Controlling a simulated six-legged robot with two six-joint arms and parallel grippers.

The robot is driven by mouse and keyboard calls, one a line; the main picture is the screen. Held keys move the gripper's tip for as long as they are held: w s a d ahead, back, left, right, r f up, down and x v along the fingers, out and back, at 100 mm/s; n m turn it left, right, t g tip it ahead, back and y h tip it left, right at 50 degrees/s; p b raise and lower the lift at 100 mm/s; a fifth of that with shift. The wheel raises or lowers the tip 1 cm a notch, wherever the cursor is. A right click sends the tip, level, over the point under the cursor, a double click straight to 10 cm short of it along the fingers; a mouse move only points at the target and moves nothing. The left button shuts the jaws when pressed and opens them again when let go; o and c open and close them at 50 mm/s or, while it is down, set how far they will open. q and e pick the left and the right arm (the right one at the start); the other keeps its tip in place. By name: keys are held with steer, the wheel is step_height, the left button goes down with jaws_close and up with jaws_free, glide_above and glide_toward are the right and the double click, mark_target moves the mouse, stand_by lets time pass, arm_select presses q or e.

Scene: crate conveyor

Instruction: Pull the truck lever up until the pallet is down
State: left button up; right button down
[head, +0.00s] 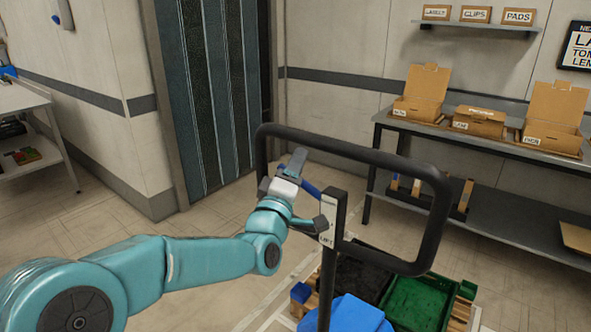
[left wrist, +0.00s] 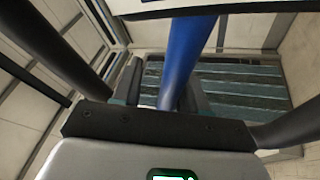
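The truck's black handle frame (head: 350,150) stands in front of me, on a post (head: 328,270) with a white label. A blue lever (head: 311,188) runs from the post towards my left gripper (head: 290,172). In the left wrist view the blue lever (left wrist: 187,50) passes between the dark fingers of my left gripper (left wrist: 165,85). The fingers stand apart, and a gap shows between the left finger and the lever. The wooden pallet (head: 462,312) is low behind the post, partly hidden; its height above the floor is unclear. My right gripper is not in view.
A green crate (head: 418,304) and a dark crate (head: 358,276) stand on the pallet. A blue truck part (head: 345,315) is at the bottom. A grey table (head: 480,145) with open cardboard boxes stands at the right wall. The floor at left is clear.

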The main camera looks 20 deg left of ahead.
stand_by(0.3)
arm_select(q)
steer(key=b+v, duration=0.4)
steer(key=v, duration=1.2)
steer(key=shift+s+b, duration=0.15)
steer(key=shift+b, duration=0.15)
